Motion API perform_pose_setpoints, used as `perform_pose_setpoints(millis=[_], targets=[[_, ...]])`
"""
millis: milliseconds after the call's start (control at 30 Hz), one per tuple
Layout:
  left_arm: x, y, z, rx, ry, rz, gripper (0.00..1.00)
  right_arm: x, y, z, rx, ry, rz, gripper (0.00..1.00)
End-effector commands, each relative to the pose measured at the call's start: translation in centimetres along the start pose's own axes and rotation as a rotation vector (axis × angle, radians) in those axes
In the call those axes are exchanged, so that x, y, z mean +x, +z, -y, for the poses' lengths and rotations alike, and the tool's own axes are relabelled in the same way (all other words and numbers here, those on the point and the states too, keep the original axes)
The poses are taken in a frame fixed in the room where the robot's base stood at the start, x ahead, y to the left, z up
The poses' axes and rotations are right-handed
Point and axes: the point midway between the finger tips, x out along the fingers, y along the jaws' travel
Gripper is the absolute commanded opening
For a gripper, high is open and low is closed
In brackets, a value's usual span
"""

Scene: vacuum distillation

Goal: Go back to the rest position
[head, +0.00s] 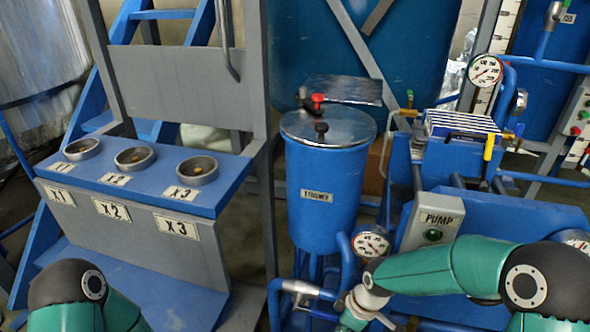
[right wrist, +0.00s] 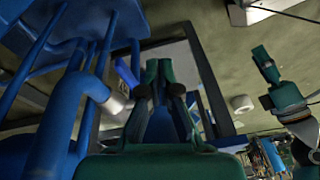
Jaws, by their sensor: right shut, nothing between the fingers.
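My right arm comes in from the right in the head view and bends down towards the pipes below the pump panel; its gripper is cut off or hidden there. In the right wrist view my right gripper (right wrist: 160,68) is shut and empty, with blue pipework close on its left. Of my left arm, only the elbow shows at the lower left of the head view. A green and black arm end, which looks like my left gripper (right wrist: 264,58), shows at the right of the right wrist view. Its jaws are too small and dark to read.
A blue tank with a metal lid (head: 328,128) stands in the middle. The pump panel (head: 430,222) and gauge (head: 371,243) are close to my right arm. A blue bench with three round holders (head: 230,190) stands at left. A blue pipe (right wrist: 88,95) is beside the right gripper.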

Motion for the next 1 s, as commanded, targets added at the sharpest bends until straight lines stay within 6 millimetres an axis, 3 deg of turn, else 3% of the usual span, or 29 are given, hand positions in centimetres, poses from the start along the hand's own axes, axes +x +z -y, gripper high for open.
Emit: perform_pose_setpoints(millis=[400, 667, 700, 733, 1000], targets=[[0.0, 0.0, 0.0, 0.000, 0.000, 0.000, 0.48, 9.4, 6.7, 7.1, 0.689, -0.093, -0.065, 0.00], [0.0, 0.0, 0.0, 0.000, 0.000, 0.000, 0.48, 12.5, 12.1, 12.9, 1.216, -0.103, -0.057, 0.00], [-0.5, 0.0, -0.2, 0.000, 0.000, 0.000, 0.48, 12.0, 12.5, 13.4, 1.273, -0.097, -0.058, 0.00], [-1.8, 0.0, -0.7, -0.001, 0.000, 0.001, 0.48, 10.5, 11.9, 13.0, 1.259, -0.093, -0.067, 0.00], [-7.8, 0.0, -2.8, 0.000, 0.000, 0.000, 0.48, 4.4, 10.4, 13.4, 1.249, -0.093, -0.067, 0.00]])
